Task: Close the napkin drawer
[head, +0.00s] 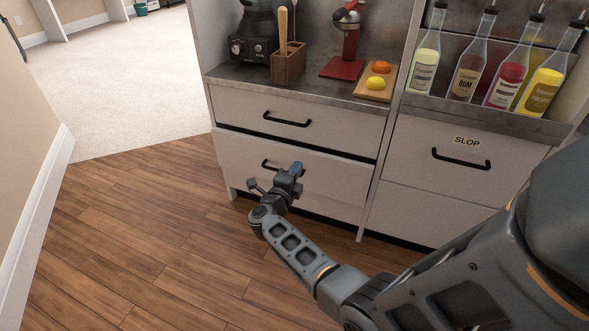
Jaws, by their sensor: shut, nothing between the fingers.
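The left cabinet has two white drawers with black bar handles, and neither carries a readable label. The upper drawer (340,122) looks flush. The lower drawer (238,160) stands slightly out, with a dark gap along its top edge. I cannot tell from a label which is the napkin drawer. My gripper (296,170) is shut and empty, in front of the lower drawer's face by its handle (267,163). It hides the right part of that handle. I cannot tell whether it touches the drawer.
A counter (235,75) above holds a blender (254,45), a wooden utensil box (288,65), a red press (349,35) and a board with fruit. Bottles stand in a rail at right, above a drawer marked SLOP (467,142). Wooden floor (140,230) at left is clear.

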